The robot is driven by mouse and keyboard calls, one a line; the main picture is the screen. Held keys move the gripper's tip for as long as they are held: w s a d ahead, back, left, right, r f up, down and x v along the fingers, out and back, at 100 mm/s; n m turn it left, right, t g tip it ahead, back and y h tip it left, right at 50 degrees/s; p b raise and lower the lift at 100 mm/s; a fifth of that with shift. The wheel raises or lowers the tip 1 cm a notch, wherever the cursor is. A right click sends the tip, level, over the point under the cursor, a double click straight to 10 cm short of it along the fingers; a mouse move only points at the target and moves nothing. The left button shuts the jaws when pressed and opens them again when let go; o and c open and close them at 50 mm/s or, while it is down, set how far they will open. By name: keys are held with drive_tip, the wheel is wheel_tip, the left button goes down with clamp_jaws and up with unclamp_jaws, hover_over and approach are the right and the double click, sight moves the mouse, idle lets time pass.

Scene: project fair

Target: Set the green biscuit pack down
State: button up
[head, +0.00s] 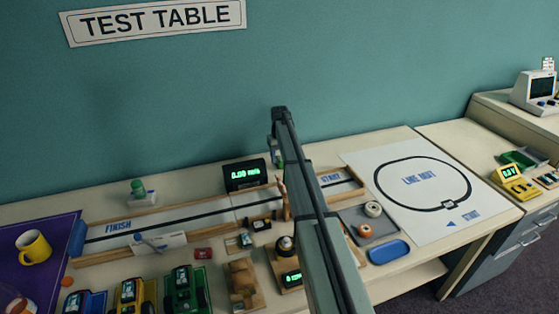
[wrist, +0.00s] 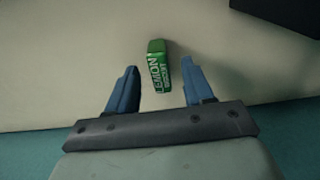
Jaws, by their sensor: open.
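The green biscuit pack (wrist: 158,70), with white lettering reading LEMON, appears to rest on the pale table top in the wrist view. My gripper (wrist: 159,64) is open, with one blue finger on each side of the pack. A gap shows between the pack and each finger, so neither appears to touch it. In the head view my arm covers most of that spot. A small bit of green (head: 281,161) shows at the arm's far end, behind the track, and seems to be the pack.
A black display (head: 245,175) stands left of my gripper in the head view. The wooden-edged track (head: 205,220) runs in front. Toy vehicles (head: 185,290) and small devices crowd the table's front. The teal wall (head: 350,80) is close behind. Bare table lies around the pack.

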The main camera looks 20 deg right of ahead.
sight(279, 159)
wheel_tip(279, 159, up, 10)
drive_tip(key=shift+r, duration=0.2)
